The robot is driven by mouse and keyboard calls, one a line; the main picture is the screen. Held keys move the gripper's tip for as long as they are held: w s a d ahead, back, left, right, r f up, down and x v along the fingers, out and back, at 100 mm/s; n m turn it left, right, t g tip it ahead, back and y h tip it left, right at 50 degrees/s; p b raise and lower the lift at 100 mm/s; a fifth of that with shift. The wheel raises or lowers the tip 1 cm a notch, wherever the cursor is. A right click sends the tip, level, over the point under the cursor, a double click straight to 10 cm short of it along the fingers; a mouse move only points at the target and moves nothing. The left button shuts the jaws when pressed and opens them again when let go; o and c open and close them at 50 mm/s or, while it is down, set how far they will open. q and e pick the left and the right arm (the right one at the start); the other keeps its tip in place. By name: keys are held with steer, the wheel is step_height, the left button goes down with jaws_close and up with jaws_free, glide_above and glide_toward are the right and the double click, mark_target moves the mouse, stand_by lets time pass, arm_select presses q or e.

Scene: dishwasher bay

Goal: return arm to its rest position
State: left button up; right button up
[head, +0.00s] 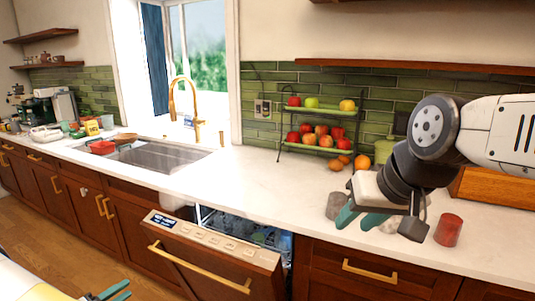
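My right arm comes in from the right over the counter (270,195). Its gripper (358,220) points down near the counter's front edge, its two teal fingers apart with nothing seen between them. A grey cup (334,206) stands just left of and partly behind these fingers, and another grey cup shows partly behind the gripper. A red cup (448,230) stands to its right. My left gripper (126,289) is low at the bottom left edge, in front of the cabinets. Its teal fingertips look apart and empty; the rest is cut off by the frame.
The dishwasher door (212,252) is partly open below the counter, with the rack (240,228) showing behind it. A two-tier fruit stand (318,125) is against the wall. The sink (160,155) with its gold faucet (183,100) is left. Counter between sink and cups is clear.

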arm_select(q)
steer(key=w+d+r+m+g+h, duration=0.3)
steer(key=d+r+m+g, duration=0.9)
steer(key=d+r+m, duration=1.2)
steer(key=s+d+r+m+t+y, duration=0.1)
steer(key=s+d+r+m+y, duration=0.3)
steer(key=s+r+m, duration=0.4)
steer(key=s+d+r+m+t+y, duration=0.2)
steer(key=s+d+r+m+y, duration=0.2)
steer(key=m, duration=1.2)
steer(key=s+d+r, duration=0.3)
steer(key=s+r, duration=0.1)
steer(key=shift+d+r+y, duration=0.2)
steer(key=shift+r+y, duration=0.1)
steer(key=shift+r, duration=0.05)
